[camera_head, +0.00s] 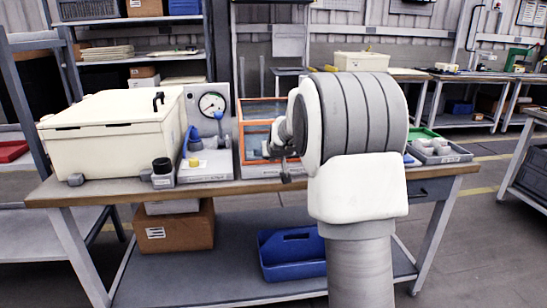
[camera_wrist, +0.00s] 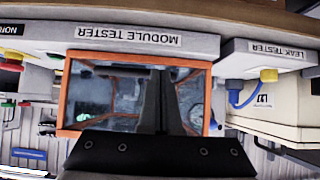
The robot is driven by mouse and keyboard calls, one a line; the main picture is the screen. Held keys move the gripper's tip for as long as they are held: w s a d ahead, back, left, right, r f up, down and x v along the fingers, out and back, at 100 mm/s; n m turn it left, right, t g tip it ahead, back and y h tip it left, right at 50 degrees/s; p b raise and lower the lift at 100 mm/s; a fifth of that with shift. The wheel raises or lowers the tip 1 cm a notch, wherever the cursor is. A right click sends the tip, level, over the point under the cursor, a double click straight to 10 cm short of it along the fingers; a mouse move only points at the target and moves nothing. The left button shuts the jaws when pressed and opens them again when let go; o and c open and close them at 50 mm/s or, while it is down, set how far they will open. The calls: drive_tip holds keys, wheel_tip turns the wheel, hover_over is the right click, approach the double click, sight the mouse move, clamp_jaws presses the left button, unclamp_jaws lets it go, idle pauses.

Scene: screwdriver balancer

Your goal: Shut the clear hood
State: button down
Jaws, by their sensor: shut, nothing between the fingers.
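The clear hood (camera_head: 258,107) has an orange frame and stands on the module tester at the middle of the bench. My arm covers its right part in the head view. In the wrist view, which is upside down, the hood's orange frame (camera_wrist: 64,103) surrounds clear panes behind my fingers. The module tester's grey base (camera_wrist: 205,48) carries its label. I cannot tell how far the hood is open. My gripper (camera_head: 285,160) is in front of the hood; its dark fingers (camera_wrist: 168,85) are together and empty. Whether they touch the hood is unclear.
The leak tester (camera_head: 205,172) with a gauge and blue hose stands left of the hood. A cream lidded box (camera_head: 100,148) is further left. A grey tray (camera_head: 440,157) with pale parts lies right of my arm. A blue bin (camera_head: 292,262) sits on the lower shelf.

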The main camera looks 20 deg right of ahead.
drive_tip(key=shift+s+f, duration=0.15)
drive_tip(key=shift+f, duration=0.45)
wheel_tip(320, 180, up, 5)
drive_tip(key=p, duration=0.3)
drive_tip(key=s+a+r+n+g+y, duration=0.1)
drive_tip(key=s+a, duration=0.4)
drive_tip(key=s, duration=0.3)
drive_tip(key=s+a+r, duration=0.2)
drive_tip(key=s+a, duration=0.2)
drive_tip(key=s, duration=0.5)
drive_tip(key=s+a+r+n+g+y, duration=0.1)
drive_tip(key=s+a, duration=0.4)
drive_tip(key=s, duration=0.3)
drive_tip(key=s+a+f+g, duration=0.1)
drive_tip(key=s+a, duration=0.1)
drive_tip(key=s, duration=0.7)
drive_tip(key=s+a+f+g, duration=0.2)
drive_tip(key=s, duration=0.7)
wheel_tip(320, 180, up, 22)
drive_tip(key=p, duration=2.2)
drive_tip(key=shift+w+n+y, duration=0.35)
drive_tip(key=shift+n+y, duration=0.05)
